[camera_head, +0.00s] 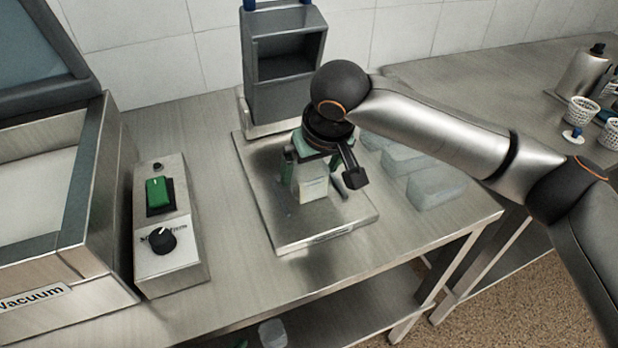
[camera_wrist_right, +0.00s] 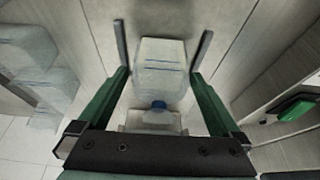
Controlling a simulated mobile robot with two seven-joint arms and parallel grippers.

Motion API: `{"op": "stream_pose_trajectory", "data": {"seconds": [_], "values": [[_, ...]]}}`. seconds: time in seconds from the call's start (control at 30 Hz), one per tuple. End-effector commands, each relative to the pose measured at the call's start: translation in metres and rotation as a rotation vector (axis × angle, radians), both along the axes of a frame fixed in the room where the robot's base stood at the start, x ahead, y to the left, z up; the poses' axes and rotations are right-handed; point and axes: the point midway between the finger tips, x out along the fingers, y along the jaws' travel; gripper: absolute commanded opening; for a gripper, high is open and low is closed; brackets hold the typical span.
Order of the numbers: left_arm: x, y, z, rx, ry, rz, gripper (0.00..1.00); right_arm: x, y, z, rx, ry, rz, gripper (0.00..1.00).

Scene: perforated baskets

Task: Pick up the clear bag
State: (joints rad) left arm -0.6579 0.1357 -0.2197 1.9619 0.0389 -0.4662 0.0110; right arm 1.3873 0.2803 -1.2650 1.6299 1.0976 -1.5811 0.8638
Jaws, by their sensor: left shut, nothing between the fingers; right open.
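The clear bag (camera_head: 312,186) stands on the metal plate of the machine, under my right gripper, which partly covers it. In the right wrist view the clear bag (camera_wrist_right: 160,68) is pale, with thin blue lines and a blue spot at its near end. My right gripper (camera_head: 304,180) points down over it. Its fingers (camera_wrist_right: 163,45) are spread, one on each side of the bag, with visible gaps. Only a small grey and green part of my left gripper (camera_head: 270,334) shows at the bottom edge, below the tabletop; most of it is cut off.
The metal plate (camera_head: 300,236) has a dark grey upright holder (camera_head: 284,85) behind it. Several clear packs (camera_head: 436,188) lie to its right. A control box (camera_head: 170,240) and the vacuum machine (camera_head: 60,250) stand to the left. The table between the box and plate is clear.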

Motion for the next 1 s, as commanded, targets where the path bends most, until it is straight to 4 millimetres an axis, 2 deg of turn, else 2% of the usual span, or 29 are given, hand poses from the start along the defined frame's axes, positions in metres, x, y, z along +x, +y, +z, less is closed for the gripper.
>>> {"op": "stream_pose_trajectory", "data": {"seconds": [0.03, 0.17, 0.43, 1.0], "values": [[0.002, 0.0, 0.0, -0.001, -0.003, -0.001, 0.0, 0.002, 0.001, -0.008, -0.002, 0.001, 0.0, 1.0], [0.006, -0.001, 0.002, -0.002, -0.012, -0.003, 0.0, 0.007, 0.003, -0.02, 0.0, 0.001, 0.0, 1.0], [0.007, -0.002, 0.004, -0.004, -0.016, -0.004, 0.0, 0.008, 0.004, -0.021, 0.0, 0.0, 0.001, 0.99], [0.002, -0.002, -0.001, -0.001, -0.003, -0.005, 0.0, 0.008, 0.003, -0.021, 0.001, -0.001, 0.001, 0.35]]}}
